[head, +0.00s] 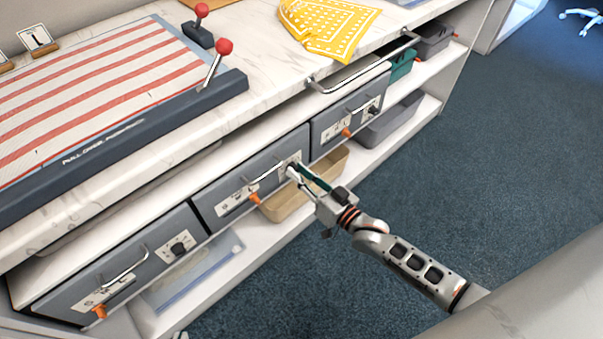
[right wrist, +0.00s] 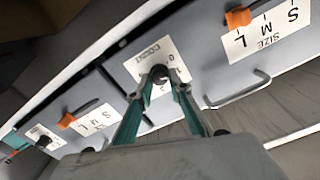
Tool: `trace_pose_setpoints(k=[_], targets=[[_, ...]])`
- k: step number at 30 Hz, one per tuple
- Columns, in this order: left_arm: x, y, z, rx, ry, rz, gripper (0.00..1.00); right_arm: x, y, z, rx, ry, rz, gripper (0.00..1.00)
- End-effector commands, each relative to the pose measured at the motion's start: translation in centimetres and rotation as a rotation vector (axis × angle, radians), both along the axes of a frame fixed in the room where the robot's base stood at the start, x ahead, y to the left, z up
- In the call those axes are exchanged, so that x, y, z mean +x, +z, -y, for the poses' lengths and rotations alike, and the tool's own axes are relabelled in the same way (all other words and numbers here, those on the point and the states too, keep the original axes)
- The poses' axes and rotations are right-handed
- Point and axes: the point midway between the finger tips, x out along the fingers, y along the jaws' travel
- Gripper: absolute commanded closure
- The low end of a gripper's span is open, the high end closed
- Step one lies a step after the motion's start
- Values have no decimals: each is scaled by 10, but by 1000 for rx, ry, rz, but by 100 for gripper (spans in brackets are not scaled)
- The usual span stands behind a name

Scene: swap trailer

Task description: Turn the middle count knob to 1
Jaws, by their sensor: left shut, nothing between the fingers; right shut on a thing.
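The middle drawer (head: 225,190) is a grey front with a bar handle, a size label and a white count plate (head: 283,165) at its right end. My right gripper (head: 293,171) reaches the knob from the front right. In the right wrist view its two green-sided fingers (right wrist: 160,84) are shut on the knob.
A left drawer (head: 150,245) and a right drawer (head: 328,115) carry similar knobs and orange size sliders. The striped press (head: 100,90) with red-knobbed levers and a yellow cloth (head: 328,25) lie on the counter. A tan bin (head: 290,205) sits below. Open floor lies right.

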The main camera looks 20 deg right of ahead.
Motion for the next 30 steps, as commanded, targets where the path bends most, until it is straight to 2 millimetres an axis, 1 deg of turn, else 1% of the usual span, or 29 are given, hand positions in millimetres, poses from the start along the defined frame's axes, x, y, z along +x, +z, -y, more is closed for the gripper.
trace_pose_setpoints(k=[7, 19, 20, 21, 30], targets=[[-1, -1, -3, 8, 1, -4, 100, 0, 0, 0, 45, 0, -17, 100], [0, -2, -1, 5, 4, -4, 100, 0, -1, 0, 49, 0, -20, 100], [0, -1, -1, 4, 5, -4, 100, 0, -1, 0, 49, 0, -20, 73], [0, -1, -1, 4, 5, -4, 100, 0, -1, 0, 49, 0, -20, 64], [2, 2, 0, 1, 5, 2, 100, 0, -1, 0, 49, 0, -19, 64]])
